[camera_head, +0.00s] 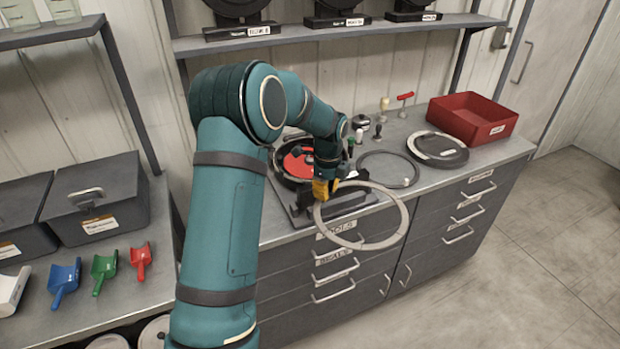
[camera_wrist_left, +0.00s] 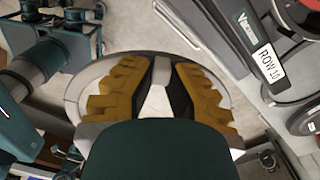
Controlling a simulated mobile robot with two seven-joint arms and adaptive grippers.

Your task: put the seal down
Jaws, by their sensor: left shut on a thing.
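The seal (camera_head: 404,222) is a thin pale grey ring. My left gripper (camera_head: 325,189) is shut on its left side, in front of the seed meter. The ring reaches out to the right of the fingers, and in the head view its lower part overlaps the counter's front edge and drawer fronts. In the left wrist view the yellow fingers (camera_wrist_left: 160,75) are close together across the ring (camera_wrist_left: 80,85). The seed meter (camera_head: 290,182) with a red disc inside sits on a dark base behind the gripper, partly hidden by my arm. My right gripper does not show.
A dark thin ring (camera_head: 414,176) lies on the counter, right of the meter. Behind it are small parts and a red-handled tool (camera_head: 405,97). A round dark lid (camera_head: 437,147) and a red bin (camera_head: 472,118) stand further right. Coloured scoops (camera_head: 104,268) lie on the left bench.

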